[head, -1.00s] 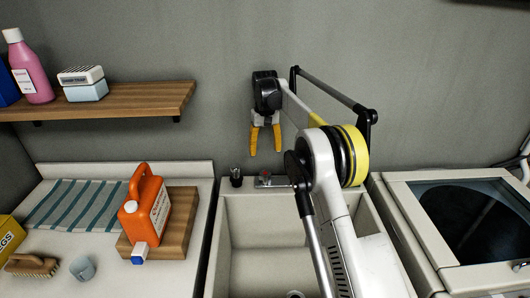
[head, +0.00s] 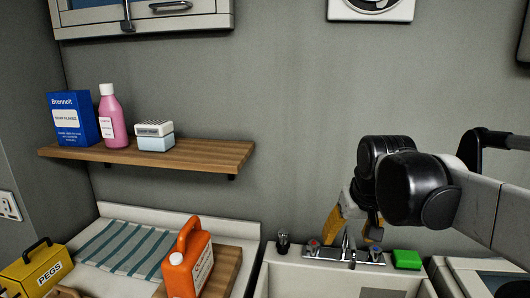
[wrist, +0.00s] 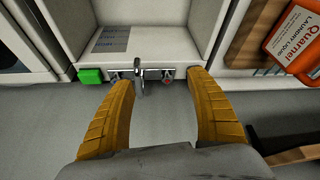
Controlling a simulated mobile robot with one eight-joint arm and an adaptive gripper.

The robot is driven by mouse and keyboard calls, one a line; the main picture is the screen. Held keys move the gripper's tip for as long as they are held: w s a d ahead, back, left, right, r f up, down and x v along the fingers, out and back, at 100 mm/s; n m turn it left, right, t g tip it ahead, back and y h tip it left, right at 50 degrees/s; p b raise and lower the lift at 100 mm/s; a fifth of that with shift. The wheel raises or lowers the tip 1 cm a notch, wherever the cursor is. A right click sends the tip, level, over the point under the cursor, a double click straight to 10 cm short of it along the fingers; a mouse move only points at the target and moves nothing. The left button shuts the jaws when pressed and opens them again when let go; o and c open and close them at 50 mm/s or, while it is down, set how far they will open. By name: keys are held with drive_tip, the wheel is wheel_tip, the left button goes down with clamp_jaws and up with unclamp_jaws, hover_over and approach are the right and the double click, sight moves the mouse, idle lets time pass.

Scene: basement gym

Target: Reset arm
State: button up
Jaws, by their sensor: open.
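My gripper (head: 354,232) is in the head view at the right, over the sink, with its yellow fingers pointing down and set apart. In the wrist view my gripper (wrist: 166,75) is open, and nothing is between its two yellow fingers. Beyond the fingertips are the sink (wrist: 150,42) and its tap (wrist: 139,78). The tap also shows in the head view (head: 346,248), partly behind the gripper. Part of the sink in the head view (head: 300,278) is cut off by the lower edge.
A green block (head: 406,259) sits right of the tap. An orange laundry bottle (head: 186,270) stands on a wooden board (head: 226,272) left of the sink. A wooden shelf (head: 205,155) holds a blue box (head: 73,119), a pink bottle (head: 112,120) and a small box (head: 154,136).

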drive_tip(key=s+f+t, duration=0.1)
drive_tip(key=s+f, duration=0.4)
drive_tip(key=s, duration=0.3)
drive_tip(key=s+f+t+b, duration=0.1)
drive_tip(key=s+f, duration=0.3)
drive_tip(key=s, duration=0.4)
drive_tip(key=shift+s+f, duration=0.25)
drive_tip(key=shift+f, duration=0.15)
drive_tip(key=shift+d, duration=0.1)
